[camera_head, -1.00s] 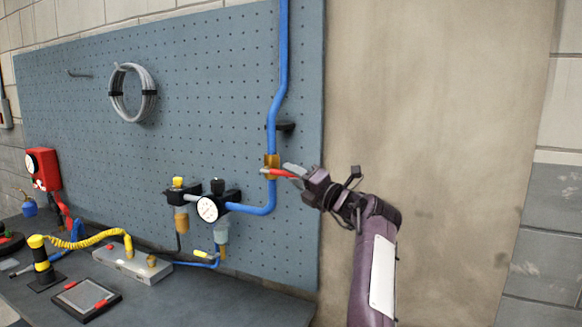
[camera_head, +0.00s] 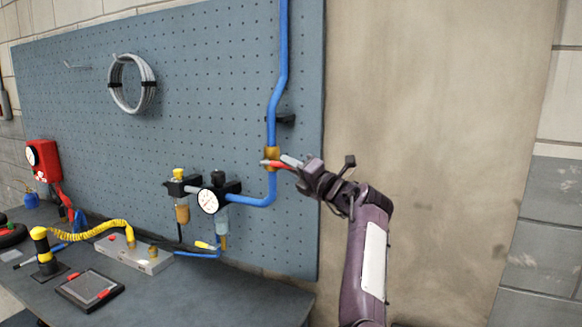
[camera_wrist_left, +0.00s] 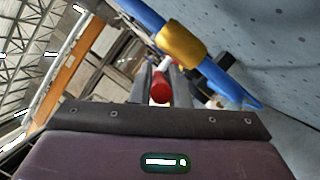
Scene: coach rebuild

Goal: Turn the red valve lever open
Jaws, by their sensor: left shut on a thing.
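The red valve lever (camera_head: 277,164) sits on a brass valve body (camera_head: 271,153) in the blue pipe, near the right edge of the pegboard. It points out to the right, across the upright pipe. My left gripper (camera_head: 291,163) comes in from the right and is shut on the red lever. In the left wrist view the lever (camera_wrist_left: 160,88) shows as a red end between the two fingers (camera_wrist_left: 160,80), with the brass body (camera_wrist_left: 183,42) just beyond. The fingers hide part of the lever. My right gripper is not in view.
The blue pipe (camera_head: 272,110) runs up the pegboard (camera_head: 205,75). A round gauge (camera_head: 208,201) and regulator stand left of the valve. The bench (camera_head: 200,290) below holds a yellow coiled hose (camera_head: 95,231) and a dark tray (camera_head: 90,290). Bare wall (camera_head: 440,120) lies to the right.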

